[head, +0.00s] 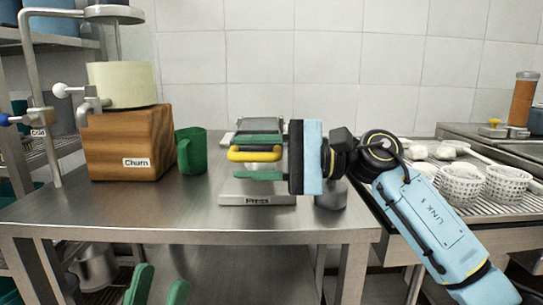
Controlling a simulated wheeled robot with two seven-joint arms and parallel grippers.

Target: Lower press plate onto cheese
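The press has a metal base (240,187) labelled "Press" on the steel table. Its yellow handle (250,155) sticks out at the front, with a grey upper part (260,125) behind it. My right gripper (262,157) reaches in from the right. Its green fingers are spread, one above and one below the yellow handle, with visible gaps. I cannot make out the press plate or any cheese clearly; the gripper covers much of the press. My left gripper (157,290) is low at the bottom edge, in front of the table, its green fingers apart and empty.
A wooden churn box (125,145) with a pale tub (122,84) and a green mug (191,151) stand left of the press. White perforated baskets (461,185) sit on a rack at right. The table's front left is clear.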

